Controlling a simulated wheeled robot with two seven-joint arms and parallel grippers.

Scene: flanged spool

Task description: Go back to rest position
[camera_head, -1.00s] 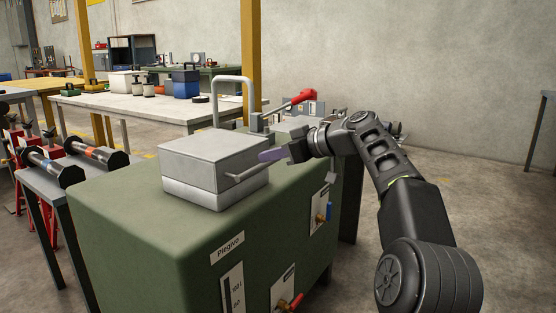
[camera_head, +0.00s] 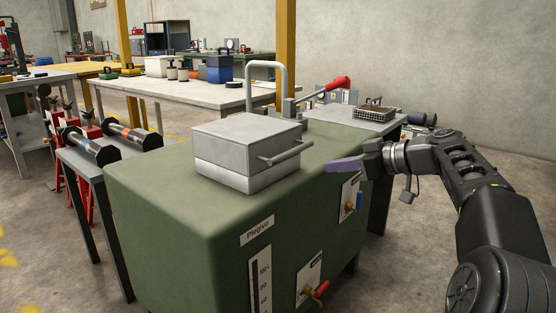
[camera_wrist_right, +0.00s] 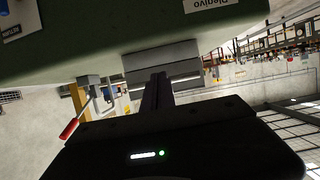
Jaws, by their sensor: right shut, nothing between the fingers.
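My right gripper (camera_head: 345,165) is shut and empty, with its purple fingers pointing left. It hangs at the right edge of the green machine's top, to the right of the grey box and apart from its handle. In the right wrist view the shut fingers (camera_wrist_right: 157,92) point at the grey box (camera_wrist_right: 160,62), and that view appears upside down. My left gripper is in neither view.
The green machine (camera_head: 170,215) carries the grey lidded box (camera_head: 240,140) with a bar handle and a red-handled lever (camera_head: 338,84). Two flanged spools (camera_head: 130,134) lie on a grey side table at the left. A wire basket (camera_head: 375,113) stands behind. Floor at the right is clear.

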